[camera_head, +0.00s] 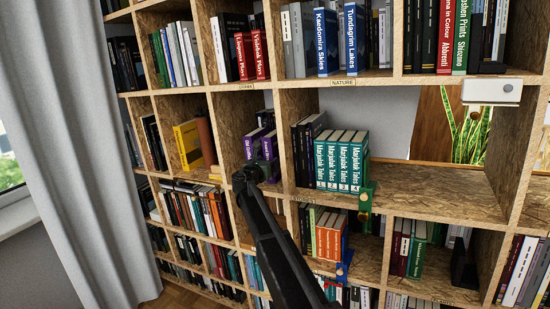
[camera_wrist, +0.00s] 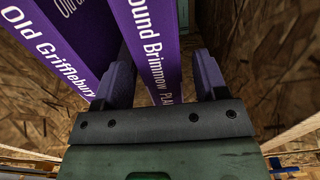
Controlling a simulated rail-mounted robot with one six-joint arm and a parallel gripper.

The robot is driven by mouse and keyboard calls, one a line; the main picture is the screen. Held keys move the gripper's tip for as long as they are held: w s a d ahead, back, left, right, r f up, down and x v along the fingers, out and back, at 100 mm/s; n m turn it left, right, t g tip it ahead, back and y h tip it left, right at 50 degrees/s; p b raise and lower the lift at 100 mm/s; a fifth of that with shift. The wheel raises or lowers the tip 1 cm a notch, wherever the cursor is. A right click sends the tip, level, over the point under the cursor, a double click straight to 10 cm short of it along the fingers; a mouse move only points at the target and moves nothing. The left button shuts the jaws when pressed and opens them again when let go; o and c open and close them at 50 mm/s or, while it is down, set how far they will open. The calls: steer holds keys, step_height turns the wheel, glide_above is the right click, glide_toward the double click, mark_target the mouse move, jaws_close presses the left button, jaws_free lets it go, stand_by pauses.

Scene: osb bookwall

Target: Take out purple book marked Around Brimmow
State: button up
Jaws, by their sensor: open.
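The purple book marked "ound Brimmow" (camera_wrist: 152,50), its first letters cut off, stands upright in the wrist view. In the head view its spine (camera_head: 268,146) is partly hidden by my gripper (camera_head: 257,171). My gripper is open in the wrist view (camera_wrist: 163,70). One finger is on each side of the Brimmow book. The left finger is in the gap beside the purple Old Grifflebury book (camera_wrist: 62,45); the right finger is on the free side. I cannot tell whether either finger touches the book.
The books stand in a small OSB compartment with a side wall (camera_wrist: 265,60) to the right. Left is a compartment with a yellow book (camera_head: 187,145). Right, past an upright board, are teal Marjulak Tales books (camera_head: 340,160) and a green bookend (camera_head: 366,200).

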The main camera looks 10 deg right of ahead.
steer(key=shift+x, duration=1.25)
steer(key=c, duration=1)
steer(key=shift+v, duration=1.6)
steer(key=o, duration=1.1)
steer(key=shift+c, duration=0.5)
